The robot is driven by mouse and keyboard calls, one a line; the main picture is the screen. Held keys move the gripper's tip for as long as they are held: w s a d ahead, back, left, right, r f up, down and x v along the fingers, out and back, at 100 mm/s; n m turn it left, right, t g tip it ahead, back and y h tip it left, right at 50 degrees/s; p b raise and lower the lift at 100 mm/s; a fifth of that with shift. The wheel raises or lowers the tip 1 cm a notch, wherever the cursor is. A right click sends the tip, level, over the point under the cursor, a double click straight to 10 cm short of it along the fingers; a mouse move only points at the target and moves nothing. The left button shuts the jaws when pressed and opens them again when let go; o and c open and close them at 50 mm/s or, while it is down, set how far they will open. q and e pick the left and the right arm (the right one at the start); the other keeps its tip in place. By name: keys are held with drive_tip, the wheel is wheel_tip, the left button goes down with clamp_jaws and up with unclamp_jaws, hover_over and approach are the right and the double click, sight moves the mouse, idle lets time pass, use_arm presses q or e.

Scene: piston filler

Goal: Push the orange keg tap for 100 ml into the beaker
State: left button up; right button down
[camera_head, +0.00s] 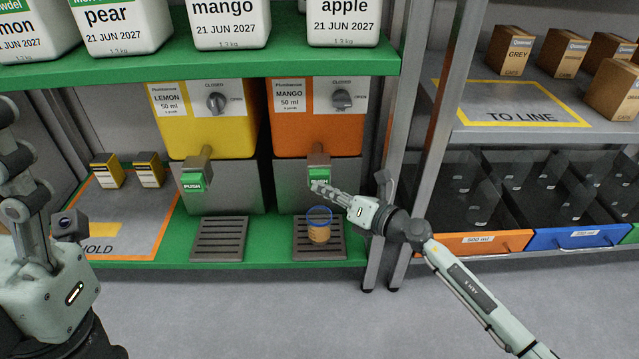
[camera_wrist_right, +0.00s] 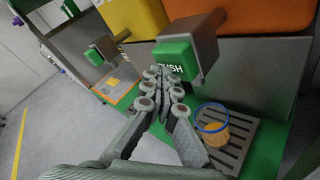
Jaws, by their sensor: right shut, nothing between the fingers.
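The orange keg (camera_head: 318,130), labelled MANGO 50 ml, stands right of the yellow LEMON keg (camera_head: 205,130). Its tap (camera_head: 318,162) has a green PUSH button (camera_head: 319,176), also large in the right wrist view (camera_wrist_right: 176,58). My right gripper (camera_head: 316,187) is shut and empty, its fingertips at the lower edge of this button; whether they touch it I cannot tell. The beaker (camera_head: 319,232), with a blue rim and orange-brown liquid inside, stands on the drip grate below the tap; it also shows in the right wrist view (camera_wrist_right: 212,122). My left arm is at the left; its fingertips do not show clearly.
The yellow keg's tap has its own green PUSH button (camera_head: 193,182) over an empty drip grate (camera_head: 218,240). A grey HOLD mat (camera_head: 118,215) with two small boxes lies at the left. A shelf post (camera_head: 380,180) stands close to my right wrist.

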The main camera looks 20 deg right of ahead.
idle(0.5)
drive_tip(key=shift+s+a+p, duration=0.3)
drive_tip(key=shift+s+p, duration=0.1)
drive_tip(key=shift+s, duration=0.55)
drive_tip(key=shift+s+a+p, duration=0.2)
drive_tip(key=shift+s+a, duration=0.05)
drive_tip(key=shift+s, duration=0.55)
drive_tip(key=shift+s+a+p, duration=0.15)
drive_tip(key=shift+s+a, duration=0.05)
drive_tip(key=shift+s, duration=0.6)
drive_tip(key=shift+s+a+p, duration=0.2)
drive_tip(key=shift+s+a, duration=0.05)
drive_tip(key=shift+s, duration=0.55)
